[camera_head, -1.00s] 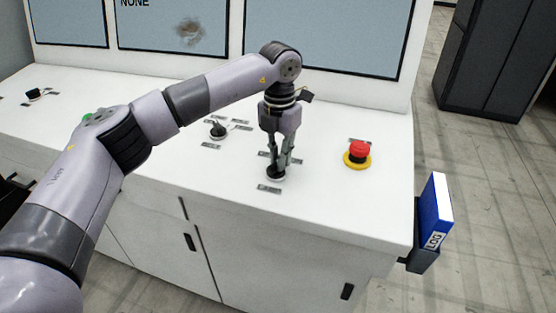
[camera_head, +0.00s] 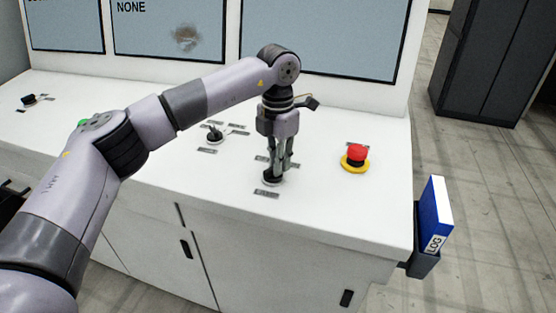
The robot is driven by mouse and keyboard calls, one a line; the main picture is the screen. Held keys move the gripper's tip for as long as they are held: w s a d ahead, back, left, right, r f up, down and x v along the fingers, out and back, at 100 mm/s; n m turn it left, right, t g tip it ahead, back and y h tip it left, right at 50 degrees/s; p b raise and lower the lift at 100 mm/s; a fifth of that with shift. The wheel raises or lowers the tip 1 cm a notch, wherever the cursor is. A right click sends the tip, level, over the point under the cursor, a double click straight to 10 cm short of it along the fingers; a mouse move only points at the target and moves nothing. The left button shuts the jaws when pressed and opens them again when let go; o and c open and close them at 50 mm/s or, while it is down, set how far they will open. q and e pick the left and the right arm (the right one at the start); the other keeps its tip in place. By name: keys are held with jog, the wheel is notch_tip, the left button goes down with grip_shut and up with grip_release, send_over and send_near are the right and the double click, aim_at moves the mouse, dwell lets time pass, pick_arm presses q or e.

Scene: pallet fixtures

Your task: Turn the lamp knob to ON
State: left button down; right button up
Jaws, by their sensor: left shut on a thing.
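My left gripper (camera_head: 274,172) points straight down at the white console top and is shut on a small dark knob (camera_head: 272,181) with a pale base. The fingers hide most of the knob, so I cannot tell which way it points. Small label plates lie around it, one in front (camera_head: 266,194); their text is too small to read. A second dark knob (camera_head: 215,134) with labels stands free to the left. I cannot read which knob is the lamp knob. My right gripper is not in view.
A red emergency button (camera_head: 357,153) on a yellow base stands to the right of the gripper. A blue log binder (camera_head: 437,213) sits in a holder on the console's right side. Another knob (camera_head: 28,99) is at the far left. Screens (camera_head: 322,38) rise behind.

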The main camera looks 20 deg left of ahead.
pick_arm(q)
jog(key=c, duration=1.6)
grip_release()
jog(key=shift+r, duration=0.1)
notch_tip(320, 180, up, 12)
